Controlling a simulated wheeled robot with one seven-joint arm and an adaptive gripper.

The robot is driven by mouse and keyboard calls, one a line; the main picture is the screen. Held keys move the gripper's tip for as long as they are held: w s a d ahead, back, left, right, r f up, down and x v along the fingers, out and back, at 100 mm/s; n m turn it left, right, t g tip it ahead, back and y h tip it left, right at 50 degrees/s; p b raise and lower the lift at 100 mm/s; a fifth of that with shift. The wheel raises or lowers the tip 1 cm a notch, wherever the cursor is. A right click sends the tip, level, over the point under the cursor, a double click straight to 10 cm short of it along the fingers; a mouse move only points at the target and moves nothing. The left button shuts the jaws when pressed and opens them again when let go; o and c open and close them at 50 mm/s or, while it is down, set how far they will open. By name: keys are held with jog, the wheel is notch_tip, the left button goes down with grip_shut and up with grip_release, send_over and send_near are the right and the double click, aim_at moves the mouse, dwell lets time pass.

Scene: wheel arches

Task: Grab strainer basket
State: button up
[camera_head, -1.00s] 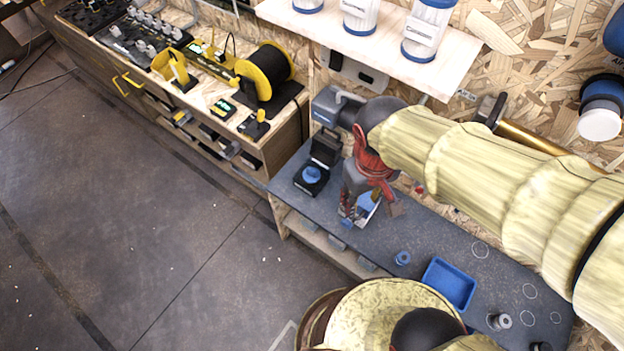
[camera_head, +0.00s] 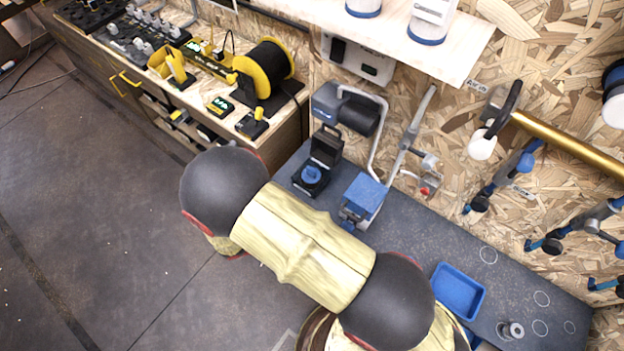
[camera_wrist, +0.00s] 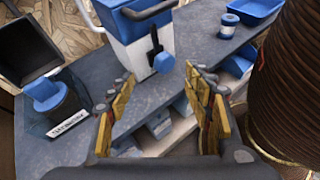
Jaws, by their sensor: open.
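My gripper (camera_wrist: 160,82) is open and empty in the wrist view, with its two fingers apart. In the head view it is hidden behind my arm. A white-and-blue bench unit (camera_wrist: 143,25) stands ahead of the fingers, with a black lever and a round blue knob (camera_wrist: 164,63) on its front. The unit also shows in the head view (camera_head: 363,193). No part is plainly recognisable as a strainer basket. A blue round piece (camera_wrist: 43,93) sits in a black open-lidded device (camera_wrist: 62,110) at the left; it also shows in the head view (camera_head: 311,174).
A blue tray (camera_head: 458,291) and a small metal cylinder (camera_head: 510,330) are on the grey bench (camera_head: 420,235). A small blue-and-white jar (camera_wrist: 228,25) stands near the tray. Small blue-and-grey bins (camera_wrist: 158,126) sit below the bench edge. A ribbed brown column (camera_wrist: 292,80) fills the wrist view's right side.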

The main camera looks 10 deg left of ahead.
jog(key=w+a+f+n+t, duration=0.4)
jog(key=f+n+t, duration=0.1)
jog(key=f, duration=0.1)
jog(key=n+t+y, duration=0.3)
jog(key=t, duration=0.2)
send_near(310, 172)
jog(key=shift+h, duration=0.3)
jog(key=b+x, duration=0.3)
jog(key=x, duration=0.7)
jog(key=shift+w+f+b, duration=0.2)
jog(key=shift+w+b, duration=0.15)
jog(key=shift+w, duration=0.05)
jog(key=c, duration=1.3)
